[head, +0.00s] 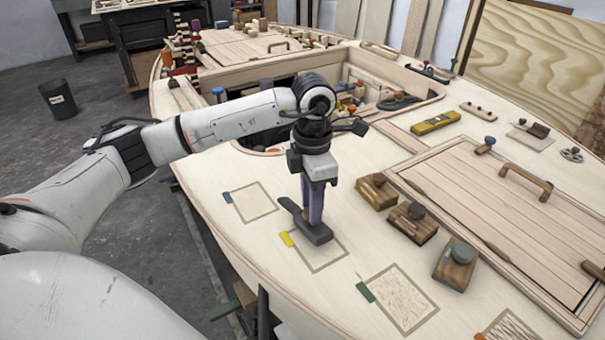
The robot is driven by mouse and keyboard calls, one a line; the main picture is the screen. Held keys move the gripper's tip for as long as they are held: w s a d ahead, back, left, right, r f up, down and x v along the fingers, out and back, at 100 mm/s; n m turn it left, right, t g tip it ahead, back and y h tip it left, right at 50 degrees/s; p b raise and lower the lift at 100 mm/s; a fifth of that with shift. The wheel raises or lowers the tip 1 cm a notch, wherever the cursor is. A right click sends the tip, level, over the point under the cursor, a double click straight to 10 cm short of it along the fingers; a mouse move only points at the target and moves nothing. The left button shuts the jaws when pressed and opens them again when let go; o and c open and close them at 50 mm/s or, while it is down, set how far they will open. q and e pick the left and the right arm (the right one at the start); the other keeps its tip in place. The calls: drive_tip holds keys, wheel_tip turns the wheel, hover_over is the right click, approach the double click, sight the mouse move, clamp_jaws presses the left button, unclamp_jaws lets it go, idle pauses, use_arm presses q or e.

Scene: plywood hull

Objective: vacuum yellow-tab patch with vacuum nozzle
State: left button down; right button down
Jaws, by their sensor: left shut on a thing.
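The yellow-tab patch (326,257) is a square outline on the pale plywood deck, with a yellow tab (287,239) at its left corner. Its inside looks clean where I can see it. My left gripper (316,183) points down and is shut on the vacuum nozzle (316,232), which has a purple upright and a dark flat head. The head is over the far left part of the patch and hides that part. It looks at or very near the deck; I cannot tell whether it touches. My right gripper is not in view.
A blue-tab patch (250,201) lies beyond, and a green-tab patch (403,298) with shavings lies nearer right. Wooden blocks (412,222) stand right of the nozzle beside a planked hatch (480,210). An open compartment (420,92) with tools is behind my arm.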

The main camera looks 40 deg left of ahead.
use_arm(q)
drive_tip(key=a, duration=0.3)
drive_tip(key=shift+w+r, duration=0.1)
drive_tip(key=shift+w, duration=0.25)
drive_tip(key=shift+d+r+p, duration=0.15)
drive_tip(key=shift+r+p, duration=0.35)
drive_tip(key=shift+d+r+p, duration=0.15)
drive_tip(key=shift+r+p, duration=0.35)
wheel_tip(320, 180, up, 4)
drive_tip(key=p, duration=0.3)
drive_tip(key=shift+r, duration=0.25)
drive_tip(key=shift+d, duration=0.1)
